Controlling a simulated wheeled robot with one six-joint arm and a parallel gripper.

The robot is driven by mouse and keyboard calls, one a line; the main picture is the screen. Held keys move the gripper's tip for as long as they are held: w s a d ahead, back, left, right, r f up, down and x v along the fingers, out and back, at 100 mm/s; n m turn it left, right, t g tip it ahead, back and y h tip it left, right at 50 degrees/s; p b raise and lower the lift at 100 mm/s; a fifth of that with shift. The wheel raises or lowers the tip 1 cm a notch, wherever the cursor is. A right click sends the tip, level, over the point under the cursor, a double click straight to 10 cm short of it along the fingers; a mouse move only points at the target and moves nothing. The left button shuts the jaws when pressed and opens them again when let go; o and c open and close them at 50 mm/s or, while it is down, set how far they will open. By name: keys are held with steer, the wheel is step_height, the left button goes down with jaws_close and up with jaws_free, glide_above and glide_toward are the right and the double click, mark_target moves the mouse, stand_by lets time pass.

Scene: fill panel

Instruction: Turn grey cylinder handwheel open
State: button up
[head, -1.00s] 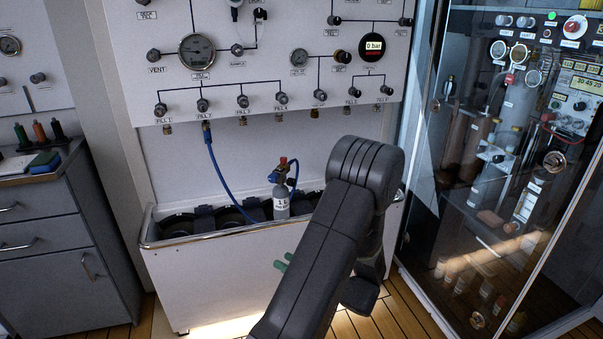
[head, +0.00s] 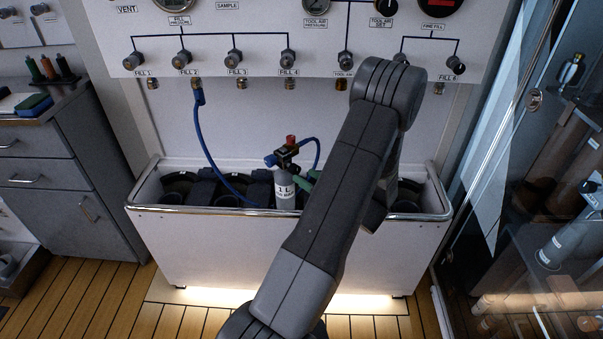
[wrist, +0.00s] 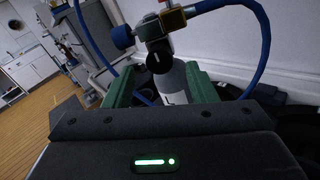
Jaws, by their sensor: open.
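The grey cylinder (head: 285,190) stands upright in the white trough, with a valve on top. The valve carries a blue knob (head: 270,160), a dark knob and a red cap (head: 291,140); I cannot tell for sure which is the handwheel. In the wrist view the blue knob (wrist: 123,38) is at upper left, and the round dark knob (wrist: 159,61) faces me above the cylinder body (wrist: 172,84). My gripper (wrist: 158,72) is open, its green fingers to the left and right of the cylinder's upper part. In the head view my gripper (head: 309,182) is at the cylinder's right, partly hidden by my arm.
A blue hose (head: 205,150) runs from the fill panel (head: 215,52) down into the trough (head: 160,212); another loops off the valve. Dark holders fill the trough. A drawer cabinet (head: 60,180) stands left, a glass-fronted case (head: 540,200) right. The floor in front is wooden.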

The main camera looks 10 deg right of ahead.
mark_target(297, 172)
steer(key=shift+x, duration=1.65)
steer(key=c, duration=1)
steer(key=shift+o, duration=0.2)
steer(key=shift+f+n+b, duration=0.1)
steer(key=shift+n+b, duration=0.2)
steer(key=shift+b, duration=0.1)
